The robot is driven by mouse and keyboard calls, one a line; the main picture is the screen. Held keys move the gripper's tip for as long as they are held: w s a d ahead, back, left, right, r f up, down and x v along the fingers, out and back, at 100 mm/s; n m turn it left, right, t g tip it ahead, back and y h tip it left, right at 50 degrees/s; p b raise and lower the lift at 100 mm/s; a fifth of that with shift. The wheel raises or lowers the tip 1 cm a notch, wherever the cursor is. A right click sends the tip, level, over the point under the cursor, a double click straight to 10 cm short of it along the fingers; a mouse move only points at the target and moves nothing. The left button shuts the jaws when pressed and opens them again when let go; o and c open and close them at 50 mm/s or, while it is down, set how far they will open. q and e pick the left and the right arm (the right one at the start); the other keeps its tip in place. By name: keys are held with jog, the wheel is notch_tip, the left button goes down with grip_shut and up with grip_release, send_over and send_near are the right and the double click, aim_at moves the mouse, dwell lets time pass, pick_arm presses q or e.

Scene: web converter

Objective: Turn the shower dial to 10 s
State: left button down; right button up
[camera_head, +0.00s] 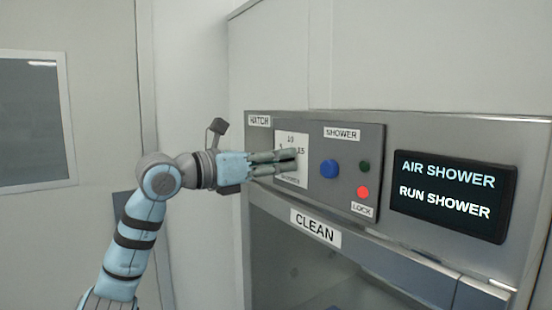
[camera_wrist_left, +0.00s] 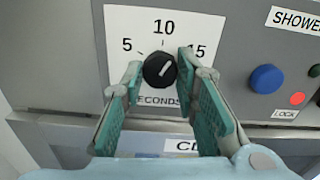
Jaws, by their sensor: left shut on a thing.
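The shower dial is a round black knob (camera_wrist_left: 159,69) on a white plate (camera_wrist_left: 118,22) marked 5, 10, 15 and SECONDS. Its white mark slants up and to the right in the left wrist view, on the side between 10 and 15. My left gripper (camera_wrist_left: 158,72) has one finger on each side of the knob and is shut on it. In the head view my left gripper (camera_head: 294,160) reaches in from the left and hides the knob and part of the plate (camera_head: 293,138). My right gripper is not in view.
Right of the plate are a blue button (camera_head: 329,169), a dark green light (camera_head: 365,166) and a red light (camera_head: 363,192) above a LOCK label. A screen (camera_head: 452,196) reads AIR SHOWER, RUN SHOWER. A CLEAN label (camera_head: 315,228) sits below the panel.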

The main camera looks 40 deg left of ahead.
pick_arm(q)
jog(key=n, duration=0.5)
jog(key=shift+f, duration=0.1)
jog(key=shift+n, duration=0.3)
dwell(0.4)
jog(key=c, duration=1.2)
grip_release()
jog(key=shift+d, duration=0.1)
jog(key=shift+c, duration=0.2)
jog(key=shift+w, duration=0.1)
notch_tip(320, 180, up, 10)
